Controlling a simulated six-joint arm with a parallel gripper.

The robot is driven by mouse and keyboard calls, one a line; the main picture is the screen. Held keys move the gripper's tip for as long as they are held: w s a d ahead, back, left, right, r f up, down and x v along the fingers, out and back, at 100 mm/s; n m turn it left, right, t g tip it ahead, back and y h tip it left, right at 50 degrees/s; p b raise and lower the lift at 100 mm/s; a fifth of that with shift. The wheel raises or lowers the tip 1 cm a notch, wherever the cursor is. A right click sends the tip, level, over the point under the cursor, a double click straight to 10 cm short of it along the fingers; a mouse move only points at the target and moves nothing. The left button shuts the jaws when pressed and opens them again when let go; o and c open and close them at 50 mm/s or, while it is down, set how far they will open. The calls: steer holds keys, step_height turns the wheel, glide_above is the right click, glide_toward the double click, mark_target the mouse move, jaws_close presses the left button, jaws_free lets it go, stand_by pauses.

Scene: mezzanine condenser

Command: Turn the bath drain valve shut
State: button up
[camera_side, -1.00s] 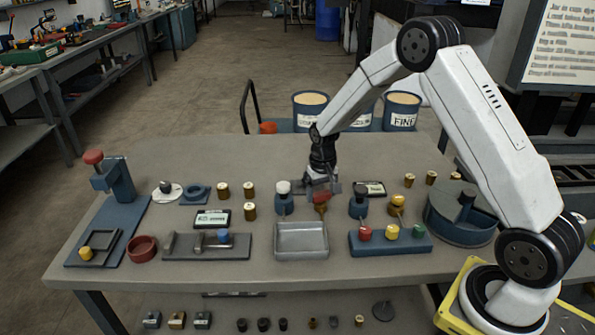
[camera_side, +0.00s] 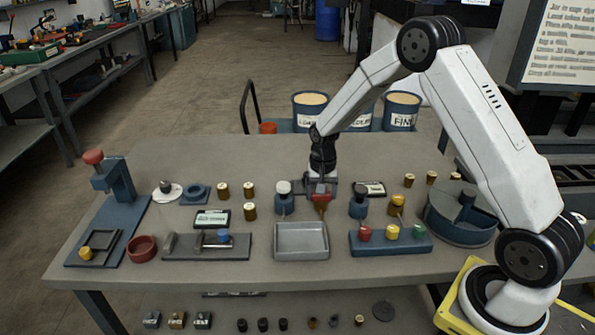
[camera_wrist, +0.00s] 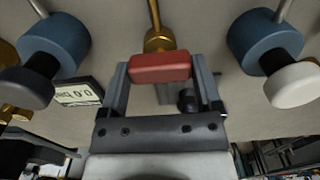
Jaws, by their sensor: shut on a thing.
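The drain valve is a brass body (camera_side: 320,209) with a red handle (camera_side: 322,197), standing behind a shallow grey tray, the bath (camera_side: 300,255). In the wrist view the red handle (camera_wrist: 160,67) is a bar lying across the picture, with the brass body (camera_wrist: 158,40) beyond it. My gripper (camera_side: 319,193) points down over the valve. Its fingers (camera_wrist: 162,72) are shut on the two ends of the red handle. In the side view the gripper partly hides the handle.
Blue fittings flank the valve closely: one with a white knob (camera_side: 283,187) and one with a dark knob (camera_side: 359,190). A small label plate (camera_side: 370,188) lies beside the dark one. A blue block with coloured buttons (camera_side: 391,242) stands front right.

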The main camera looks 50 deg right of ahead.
steer(key=o, duration=1)
steer(key=shift+o, duration=0.2)
steer(key=shift+r, duration=3.95)
steer(key=shift+s+a+r, duration=0.15)
steer(key=shift+s+a, duration=0.2)
steer(key=shift+a, duration=0.05)
steer(key=s+a+n+t, duration=0.1)
steer(key=s+a+n, duration=0.3)
steer(key=s, duration=0.4)
steer(key=s+a+r+n+t, duration=0.1)
steer(key=s+a+n, duration=0.4)
steer(key=s, duration=0.4)
steer(key=shift+s+a+t, duration=0.25)
steer(key=shift+a+t, duration=0.05)
steer(key=shift+a, duration=0.45)
